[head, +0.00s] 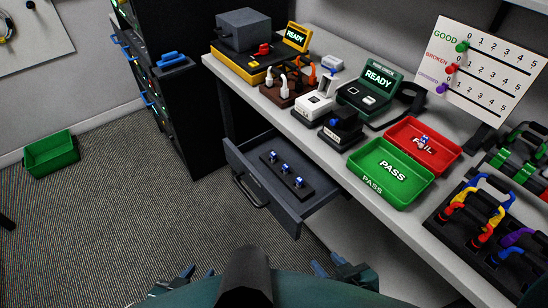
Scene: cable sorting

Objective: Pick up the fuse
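Three small blue-and-white pieces that look like fuses stand in a row on a black strip (291,176) in the open drawer (318,196): a far one (273,157), a middle one (284,168) and a near one (299,182). Another similar piece (424,142) lies in the red FAIL tray (447,157). My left gripper (198,272) is at the bottom edge, its blue fingertips apart, with nothing visible between them. My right gripper (328,266) is at the bottom, below the drawer, fingertips also apart and empty. Both are away from the fuses.
On the bench stand a green PASS tray (366,170), a green checker reading READY (378,77), a yellow-black tester (240,66) and cable racks (474,222) at right. The drawer juts out below the bench edge. A green bin (50,155) sits on the open floor at left.

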